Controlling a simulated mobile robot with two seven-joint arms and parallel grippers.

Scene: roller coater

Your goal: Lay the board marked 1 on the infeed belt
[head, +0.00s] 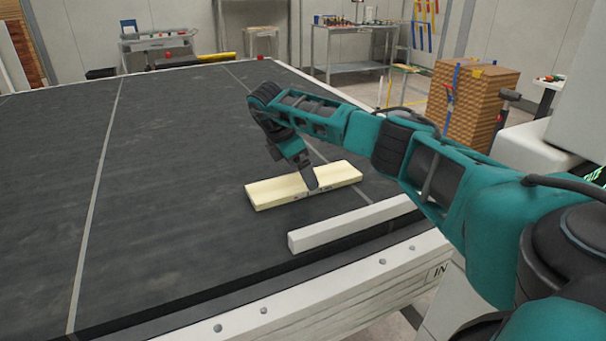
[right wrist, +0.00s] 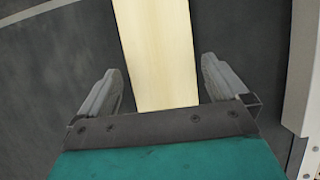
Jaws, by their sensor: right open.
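A pale wooden board (head: 270,194) lies flat on the dark infeed belt (head: 180,210), near its front edge and behind a white rail. No number can be read on it from here. My right gripper (head: 312,184) is low over the middle of the board. In the right wrist view the board (right wrist: 160,50) runs between the two fingers of my right gripper (right wrist: 160,92), which stand apart with a gap on each side of the board. The gripper is open and holds nothing. My left gripper is not in view.
A white rail (head: 350,223) lies along the belt's front right edge, close to the board. The belt frame (head: 330,295) is marked IN. A wooden stack (head: 465,105) and metal tables (head: 350,65) stand behind. The belt's left and middle are clear.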

